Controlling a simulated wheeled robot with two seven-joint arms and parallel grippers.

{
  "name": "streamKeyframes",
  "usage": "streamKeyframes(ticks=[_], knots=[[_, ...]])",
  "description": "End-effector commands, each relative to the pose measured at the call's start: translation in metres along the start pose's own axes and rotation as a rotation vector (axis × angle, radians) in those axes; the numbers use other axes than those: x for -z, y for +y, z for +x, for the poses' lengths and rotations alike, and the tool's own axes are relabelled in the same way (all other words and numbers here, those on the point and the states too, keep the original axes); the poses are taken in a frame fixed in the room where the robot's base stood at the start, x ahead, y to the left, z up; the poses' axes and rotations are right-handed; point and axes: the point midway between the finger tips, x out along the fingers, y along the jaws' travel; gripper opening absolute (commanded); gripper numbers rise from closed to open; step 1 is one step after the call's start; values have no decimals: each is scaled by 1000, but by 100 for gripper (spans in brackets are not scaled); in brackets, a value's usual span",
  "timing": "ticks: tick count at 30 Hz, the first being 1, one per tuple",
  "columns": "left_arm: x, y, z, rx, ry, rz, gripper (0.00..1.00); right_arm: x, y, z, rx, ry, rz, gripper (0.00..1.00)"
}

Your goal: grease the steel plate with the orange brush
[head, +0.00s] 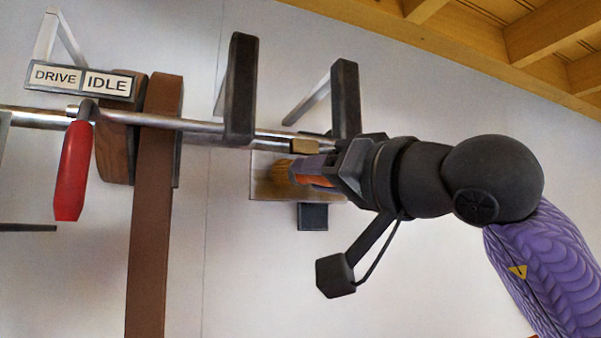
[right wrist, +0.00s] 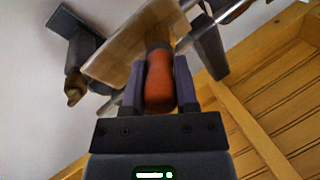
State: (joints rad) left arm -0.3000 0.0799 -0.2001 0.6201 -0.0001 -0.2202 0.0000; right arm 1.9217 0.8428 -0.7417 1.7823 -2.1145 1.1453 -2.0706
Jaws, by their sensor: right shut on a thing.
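My right gripper (head: 322,166) is shut on the orange brush (head: 316,181), whose tan bristle end points left over the steel plate (head: 262,188). The plate is a flat, brownish-grey sheet on the wall side, partly hidden by the brush and gripper. In the right wrist view, the orange handle (right wrist: 159,84) sits between both fingers and the bristle end overlaps the plate (right wrist: 118,55). I cannot tell whether the bristles touch the plate. My left gripper is not in view.
A steel shaft (head: 200,126) runs just above the plate, between black brackets (head: 240,90). A brown belt (head: 150,230) hangs left of the plate, with a red handle (head: 73,170) and a DRIVE IDLE sign (head: 83,81) beyond it. A small black block (head: 312,217) is below the plate.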

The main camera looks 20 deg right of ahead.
Motion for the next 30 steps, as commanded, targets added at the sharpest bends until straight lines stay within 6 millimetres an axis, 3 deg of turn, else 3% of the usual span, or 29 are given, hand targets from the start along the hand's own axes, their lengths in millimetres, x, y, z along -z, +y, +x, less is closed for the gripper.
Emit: streamKeyframes(ticks=[6, 13, 30], knots=[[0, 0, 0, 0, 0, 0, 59, 12, 22, -7, -4, 1, 1, 0], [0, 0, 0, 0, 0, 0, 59, 17, 32, -11, -2, 2, 2, 0], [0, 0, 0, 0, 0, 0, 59, 41, 75, -27, -3, 2, 2, 0]])
